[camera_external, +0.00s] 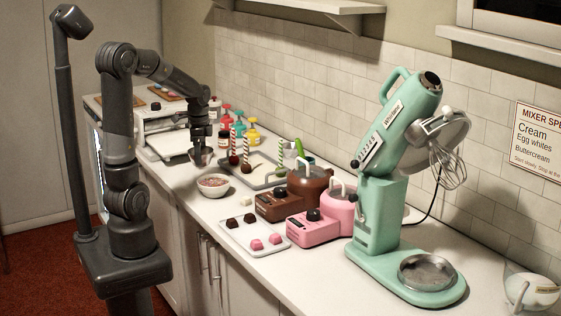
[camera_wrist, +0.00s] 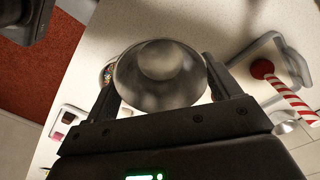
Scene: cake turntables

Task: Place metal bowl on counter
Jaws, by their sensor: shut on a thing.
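A small shiny metal bowl (camera_wrist: 160,78) fills the middle of the wrist view, between the two fingers of my gripper (camera_wrist: 162,88). My gripper is shut on it. In the external view my gripper (camera_external: 200,146) points down above the far left part of the white counter (camera_external: 190,180), and the metal bowl (camera_external: 201,158) shows as a small grey shape at its tips. I cannot tell whether the bowl's underside touches the counter. The counter (camera_wrist: 205,28) also shows behind the bowl in the wrist view.
A tray with striped sticks (camera_external: 262,180) lies to the right, and a printer-like machine (camera_external: 163,140) to the left. A tray of sweets (camera_external: 256,240), brown and pink machines and a mint mixer (camera_external: 385,190) stand farther right.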

